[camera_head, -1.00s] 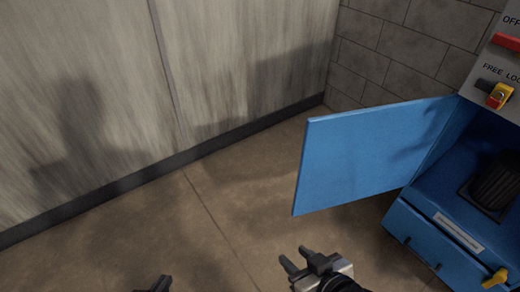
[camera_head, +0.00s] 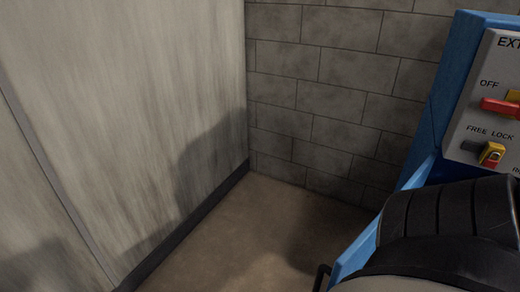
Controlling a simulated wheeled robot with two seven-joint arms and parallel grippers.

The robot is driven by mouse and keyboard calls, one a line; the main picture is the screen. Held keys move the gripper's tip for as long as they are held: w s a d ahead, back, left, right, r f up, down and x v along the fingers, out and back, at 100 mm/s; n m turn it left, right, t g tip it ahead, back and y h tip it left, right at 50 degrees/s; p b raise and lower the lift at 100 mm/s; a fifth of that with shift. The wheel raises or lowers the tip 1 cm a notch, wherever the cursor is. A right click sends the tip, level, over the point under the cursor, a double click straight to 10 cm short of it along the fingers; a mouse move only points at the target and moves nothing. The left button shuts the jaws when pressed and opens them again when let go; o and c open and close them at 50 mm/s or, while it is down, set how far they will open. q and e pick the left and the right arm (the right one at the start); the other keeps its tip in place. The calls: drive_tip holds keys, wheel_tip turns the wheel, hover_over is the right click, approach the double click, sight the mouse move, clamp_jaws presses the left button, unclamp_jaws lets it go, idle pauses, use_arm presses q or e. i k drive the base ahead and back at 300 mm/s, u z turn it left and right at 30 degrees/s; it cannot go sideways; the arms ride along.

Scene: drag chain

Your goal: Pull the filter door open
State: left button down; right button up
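The blue filter door (camera_head: 362,247) shows at the lower right in the head view as a narrow strip, slanting down and left from the cabinet. Its broad face is not in sight and its lower part runs out of the picture. A small dark bracket-like piece (camera_head: 320,276) shows beside its left edge; I cannot tell what it is part of. A large dark ribbed shape with a grey lower part covers much of the door and the cabinet opening. Neither gripper is in view, so contact with the door cannot be seen.
The blue cabinet (camera_head: 443,95) stands at the right, with a grey control panel (camera_head: 480,112) bearing a red switch (camera_head: 499,107) and a yellow-and-red FREE LOCK switch (camera_head: 490,154). A block wall (camera_head: 320,90) and pale panel wall (camera_head: 120,110) meet behind bare floor (camera_head: 265,235).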

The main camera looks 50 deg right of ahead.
sight(355, 258)
drive_tip(key=i, duration=1.35)
drive_tip(key=z, duration=2.2)
drive_tip(key=i, duration=2.4)
drive_tip(key=z, duration=3.6)
